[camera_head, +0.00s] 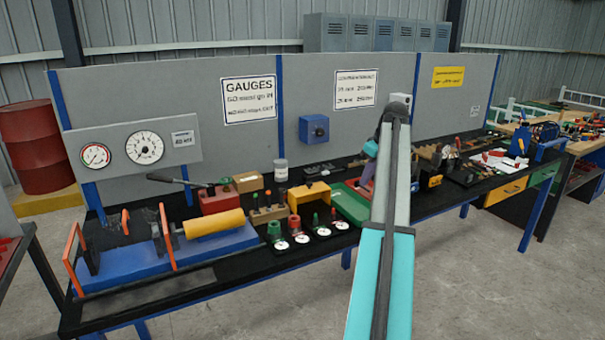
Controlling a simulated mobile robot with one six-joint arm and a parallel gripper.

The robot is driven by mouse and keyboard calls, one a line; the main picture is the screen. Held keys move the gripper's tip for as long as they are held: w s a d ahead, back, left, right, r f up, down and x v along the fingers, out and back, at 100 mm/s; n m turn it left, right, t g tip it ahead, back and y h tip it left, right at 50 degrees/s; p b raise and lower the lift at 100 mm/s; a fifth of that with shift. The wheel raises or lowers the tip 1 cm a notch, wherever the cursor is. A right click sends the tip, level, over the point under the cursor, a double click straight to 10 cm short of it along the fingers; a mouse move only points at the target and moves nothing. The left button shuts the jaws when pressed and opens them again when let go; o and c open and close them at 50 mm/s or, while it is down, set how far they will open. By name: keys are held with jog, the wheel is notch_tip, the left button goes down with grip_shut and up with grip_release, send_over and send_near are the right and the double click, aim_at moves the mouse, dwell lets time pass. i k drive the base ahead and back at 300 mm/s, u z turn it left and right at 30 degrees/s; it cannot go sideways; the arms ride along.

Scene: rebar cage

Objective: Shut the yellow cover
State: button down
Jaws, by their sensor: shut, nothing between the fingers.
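A yellow rounded piece (213,223) lies along the blue bed of a bench fixture (130,275) at the left. A smaller yellow arch-shaped piece (309,193) stands farther right on the bench, its front hollow. I cannot tell which is the cover, or how far open it is. My arm rises from the bottom right and bends at the top.
Dial gauges with red and green knobs (302,236) stand along the bench front. A red block with a black lever (220,198) and a wooden block (248,181) stand behind. Orange upright frames (166,237) rise at the left. The floor in front is clear.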

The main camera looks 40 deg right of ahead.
aim_at(311, 192)
jog(key=i, duration=1)
jog(key=u, duration=0.05)
